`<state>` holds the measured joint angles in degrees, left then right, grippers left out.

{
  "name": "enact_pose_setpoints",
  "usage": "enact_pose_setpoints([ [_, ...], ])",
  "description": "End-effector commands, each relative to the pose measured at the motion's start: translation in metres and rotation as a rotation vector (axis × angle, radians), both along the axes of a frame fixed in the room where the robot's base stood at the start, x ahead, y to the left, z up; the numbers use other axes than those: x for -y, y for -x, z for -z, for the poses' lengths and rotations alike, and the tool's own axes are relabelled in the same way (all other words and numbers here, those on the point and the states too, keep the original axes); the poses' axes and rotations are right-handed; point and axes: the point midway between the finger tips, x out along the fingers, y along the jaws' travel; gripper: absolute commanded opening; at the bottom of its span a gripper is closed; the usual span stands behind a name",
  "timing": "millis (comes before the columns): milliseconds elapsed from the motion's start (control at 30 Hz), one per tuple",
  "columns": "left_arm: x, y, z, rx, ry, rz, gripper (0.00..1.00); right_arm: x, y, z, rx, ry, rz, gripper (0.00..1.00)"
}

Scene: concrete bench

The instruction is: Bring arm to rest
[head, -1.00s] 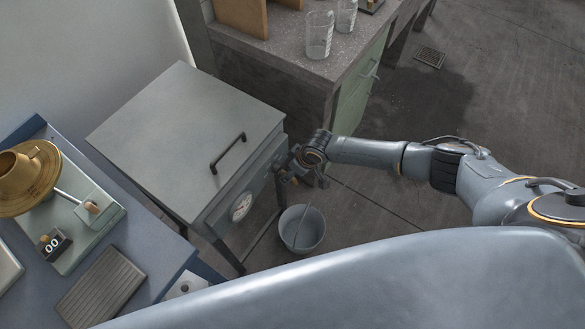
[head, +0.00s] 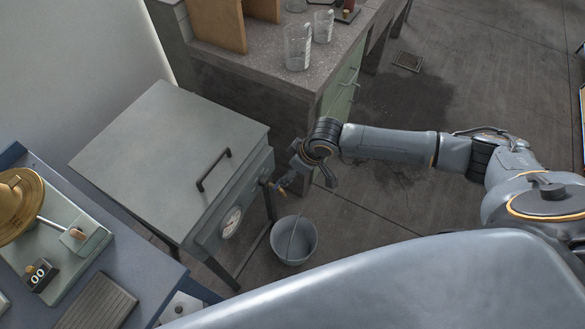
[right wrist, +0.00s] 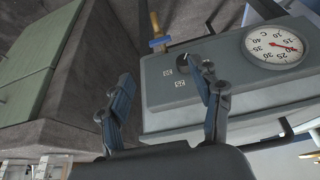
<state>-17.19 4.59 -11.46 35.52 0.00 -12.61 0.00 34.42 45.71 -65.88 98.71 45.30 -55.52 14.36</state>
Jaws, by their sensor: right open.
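My right arm reaches in from the right in the head view. Its gripper (head: 312,172) is beside the front right corner of a grey lidded box (head: 170,150) on legs, above the floor. In the right wrist view the two fingers of the right gripper (right wrist: 165,110) are spread apart with nothing between them. Behind them the box's front panel shows a round dial (right wrist: 277,45), a dark knob and a brass valve (right wrist: 158,40). I cannot tell whether the gripper touches the box. My left gripper is not in view.
A bucket (head: 281,246) stands on the floor below the gripper. A stone-topped bench (head: 262,62) with glass beakers (head: 298,46) is behind. A blue table (head: 135,262) with a brass-bowl device (head: 18,200) is at the left. Open floor lies to the right.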

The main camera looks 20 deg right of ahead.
Motion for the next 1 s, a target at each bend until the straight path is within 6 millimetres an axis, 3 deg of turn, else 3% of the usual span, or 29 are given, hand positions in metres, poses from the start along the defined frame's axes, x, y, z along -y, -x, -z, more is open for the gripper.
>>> enact_pose_setpoints([
  [533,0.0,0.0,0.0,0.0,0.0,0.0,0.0,0.001,0.0,-0.001,-0.001,0.001,0.0,0.64],
  [667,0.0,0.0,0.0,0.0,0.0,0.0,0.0,0.0,-0.005,0.008,0.011,-0.009,0.016,0.64],
  [767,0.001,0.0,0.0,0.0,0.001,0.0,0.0,0.0,-0.017,0.033,0.044,-0.031,0.064,0.64],
  [867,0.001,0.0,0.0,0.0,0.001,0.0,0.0,0.009,-0.023,0.08,0.079,-0.046,0.149,0.64],
  [933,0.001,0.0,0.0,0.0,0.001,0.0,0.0,0.023,-0.012,0.124,0.089,-0.04,0.216,0.64],
  [1000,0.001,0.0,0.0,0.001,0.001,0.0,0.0,0.037,0.013,0.169,0.083,-0.023,0.276,0.64],
])
